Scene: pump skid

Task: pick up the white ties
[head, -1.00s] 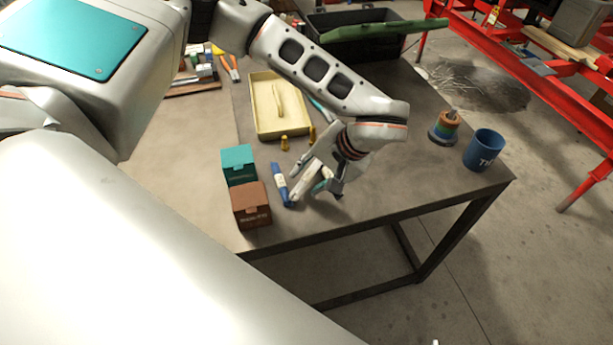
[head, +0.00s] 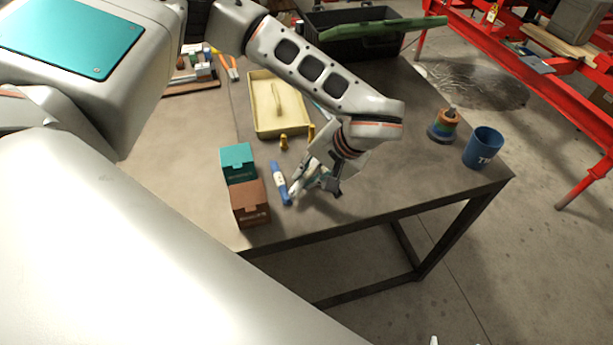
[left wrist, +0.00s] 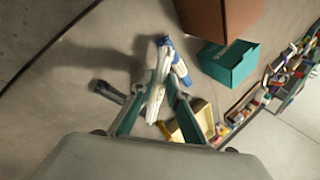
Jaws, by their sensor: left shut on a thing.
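The white ties (left wrist: 158,80) are a narrow pale bundle between the teal-padded fingers of my left gripper (left wrist: 157,92) in the left wrist view. The left gripper is shut on them, low over the table near its front edge. In the head view the gripper (head: 310,186) hides most of the bundle. A blue and white marker (head: 280,184) lies just left of the gripper; in the left wrist view it (left wrist: 180,66) shows close beside the ties. My right gripper is not in view.
A teal box (head: 238,164) and a brown box (head: 250,203) stand left of the marker. A cream tray (head: 258,122) lies behind the gripper. A blue mug (head: 483,148) and a coloured spool stack (head: 443,126) stand at the right.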

